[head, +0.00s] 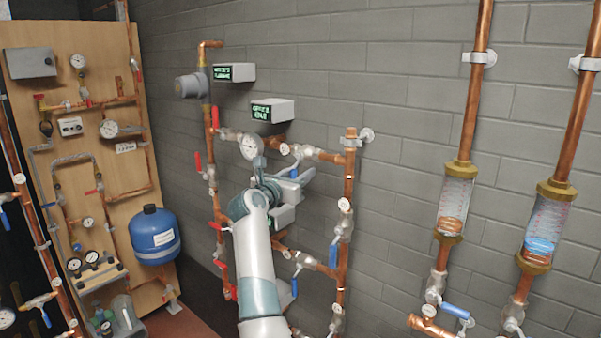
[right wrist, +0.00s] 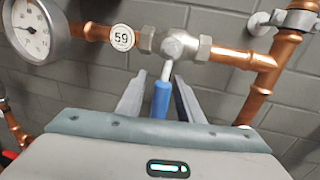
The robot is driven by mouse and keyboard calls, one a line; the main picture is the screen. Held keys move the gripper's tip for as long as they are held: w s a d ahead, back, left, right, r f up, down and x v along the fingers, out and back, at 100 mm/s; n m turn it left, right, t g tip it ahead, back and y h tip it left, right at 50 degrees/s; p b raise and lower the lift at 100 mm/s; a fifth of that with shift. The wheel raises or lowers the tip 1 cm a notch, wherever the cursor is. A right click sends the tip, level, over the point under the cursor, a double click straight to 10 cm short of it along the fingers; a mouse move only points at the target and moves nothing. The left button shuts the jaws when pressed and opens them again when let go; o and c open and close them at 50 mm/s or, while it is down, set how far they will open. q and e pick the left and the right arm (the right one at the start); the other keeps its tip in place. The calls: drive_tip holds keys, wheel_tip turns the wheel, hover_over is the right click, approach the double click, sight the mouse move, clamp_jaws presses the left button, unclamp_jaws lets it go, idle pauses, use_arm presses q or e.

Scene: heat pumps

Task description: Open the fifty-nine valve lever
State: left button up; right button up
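The valve (right wrist: 180,45) with the round white tag 59 (right wrist: 122,38) sits on a horizontal copper pipe in the right wrist view. Its blue lever (right wrist: 161,100) hangs down from the valve body, across the pipe. My right gripper (right wrist: 158,92) is open, with one finger on each side of the lever and visible gaps, so it does not appear clamped. In the head view the right gripper (head: 302,178) is just below the valve (head: 299,151), and partly hides the lever. My left gripper is not in view.
A pressure gauge (head: 250,147) is left of the valve. Two display boxes (head: 272,110) are above it. A vertical copper pipe (head: 348,190) is close on the right. Red-handled valves (head: 212,118) are at left. Flow meters (head: 455,200) stand farther right, with bare wall between.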

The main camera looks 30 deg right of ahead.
clamp_jaws()
drive_tip(key=shift+s+d+r+n+g+y+p, duration=0.1)
drive_tip(key=shift+s+d+n+g+p, duration=0.15)
drive_tip(key=shift+s+n+p, duration=0.65)
drive_tip(key=shift+s+d+r+n+g+y+p, duration=0.1)
drive_tip(key=shift+s+r+n+g+p, duration=0.1)
drive_tip(key=shift+n+p, duration=1.3)
drive_tip(key=shift+s+d+r+n+g+y+p, duration=0.1)
drive_tip(key=shift+s+d+n+g+p, duration=0.15)
drive_tip(key=shift+s+n+p, duration=0.9)
drive_tip(key=shift+w+m+p, duration=0.35)
drive_tip(key=shift+w+p, duration=0.1)
drive_tip(key=shift+w, duration=0.2)
unclamp_jaws()
drive_tip(key=shift+f, duration=0.1)
